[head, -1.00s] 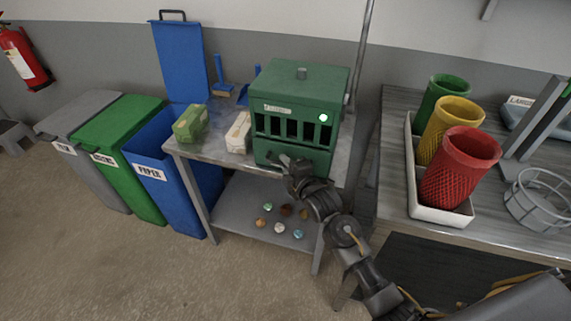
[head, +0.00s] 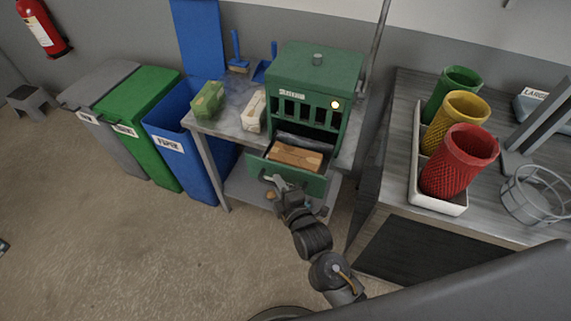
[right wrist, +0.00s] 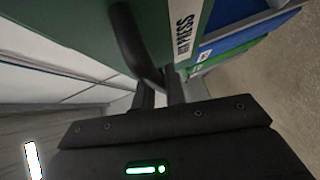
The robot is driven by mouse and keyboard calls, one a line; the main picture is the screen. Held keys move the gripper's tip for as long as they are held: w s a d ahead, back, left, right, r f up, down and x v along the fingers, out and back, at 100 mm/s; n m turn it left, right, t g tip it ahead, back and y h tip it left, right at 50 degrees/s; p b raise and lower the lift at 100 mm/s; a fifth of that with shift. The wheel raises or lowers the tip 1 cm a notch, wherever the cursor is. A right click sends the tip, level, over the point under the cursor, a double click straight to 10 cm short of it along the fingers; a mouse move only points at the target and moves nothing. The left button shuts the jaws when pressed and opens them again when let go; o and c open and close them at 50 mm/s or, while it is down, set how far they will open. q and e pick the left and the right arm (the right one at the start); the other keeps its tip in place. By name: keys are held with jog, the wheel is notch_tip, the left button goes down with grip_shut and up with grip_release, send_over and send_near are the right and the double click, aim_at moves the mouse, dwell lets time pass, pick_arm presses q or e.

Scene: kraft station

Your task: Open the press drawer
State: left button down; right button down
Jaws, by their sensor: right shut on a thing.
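The green press (head: 312,88) stands on the metal table in the head view. Its drawer (head: 312,178) is pulled out at the front. A brown block (head: 295,156) and a dark grey item lie inside it. My right gripper (head: 277,184) is at the drawer's front. In the right wrist view, my right gripper's fingers (right wrist: 160,92) are shut on the dark drawer handle (right wrist: 130,45), beside a label reading "PRESS". My left gripper is not in view.
The metal table (head: 228,122) also holds a green box (head: 208,100) and a pale box (head: 253,110). A blue paper bin (head: 190,150) stands to the left. A grey bench (head: 395,125) with red, yellow and green baskets is to the right.

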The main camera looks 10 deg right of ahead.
jog(key=shift+s+a+p, duration=0.35)
jog(key=shift+s+a, duration=0.35)
jog(key=shift+s, duration=0.35)
jog(key=c, duration=1.7)
grip_release()
jog(key=b+v, duration=0.1)
jog(key=v, duration=0.9)
jog(key=shift+s+d+b, duration=0.15)
jog(key=shift+s+b, duration=0.15)
jog(key=shift+s, duration=0.05)
